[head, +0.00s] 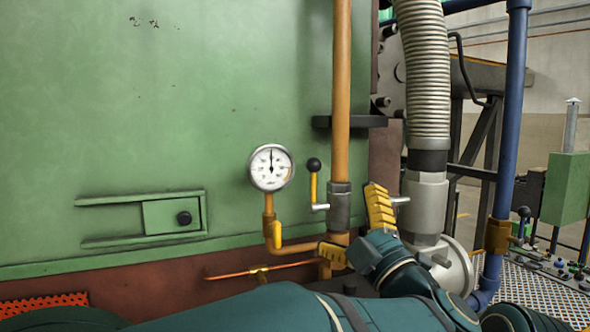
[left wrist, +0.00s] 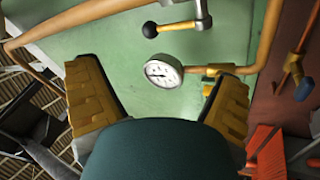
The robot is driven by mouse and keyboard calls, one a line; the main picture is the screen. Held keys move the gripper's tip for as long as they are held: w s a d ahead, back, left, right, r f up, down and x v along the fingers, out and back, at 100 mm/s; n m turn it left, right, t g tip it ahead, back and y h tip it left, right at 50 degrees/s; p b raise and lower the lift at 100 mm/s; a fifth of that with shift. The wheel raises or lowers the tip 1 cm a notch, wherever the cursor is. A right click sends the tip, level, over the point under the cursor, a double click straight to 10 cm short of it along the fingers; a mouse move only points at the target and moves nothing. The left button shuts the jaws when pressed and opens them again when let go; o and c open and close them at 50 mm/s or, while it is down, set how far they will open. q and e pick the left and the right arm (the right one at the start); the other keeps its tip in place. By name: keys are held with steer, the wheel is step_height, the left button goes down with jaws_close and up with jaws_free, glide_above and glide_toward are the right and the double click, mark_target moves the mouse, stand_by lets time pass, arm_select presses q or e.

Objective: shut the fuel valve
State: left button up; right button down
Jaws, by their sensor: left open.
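The fuel valve is on the thick vertical orange pipe (head: 342,80); its yellow lever (head: 313,187) stands upright, alongside the pipe, with a black ball knob (head: 313,165) on top. In the left wrist view the knob (left wrist: 150,30) shows at the top, beyond the gauge. My left gripper (head: 355,232) is open and empty, just below and right of the lever, in front of the pipe's lower part. Its two yellow fingers are spread wide in the left wrist view (left wrist: 160,100), apart from the lever. My right gripper is not in view.
A round pressure gauge (head: 271,167) sits left of the lever on a thin orange branch pipe with a small yellow handle (head: 276,236). A ribbed grey hose (head: 424,75) and a blue pipe (head: 511,120) stand to the right. The green furnace wall (head: 200,90) is behind.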

mark_target(313, 174)
arm_select(q)
steer(key=p+x, duration=0.3)
steer(key=x, duration=0.9)
steer(key=shift+r, duration=0.15)
steer(key=shift+w+a+r+p, duration=0.25)
steer(key=shift+w+p, duration=0.05)
steer(key=shift+w, duration=0.3)
steer(key=c, duration=1.4)
steer(key=shift+s, duration=0.1)
steer(key=shift+c, duration=0.3)
steer(key=shift+f, duration=0.1)
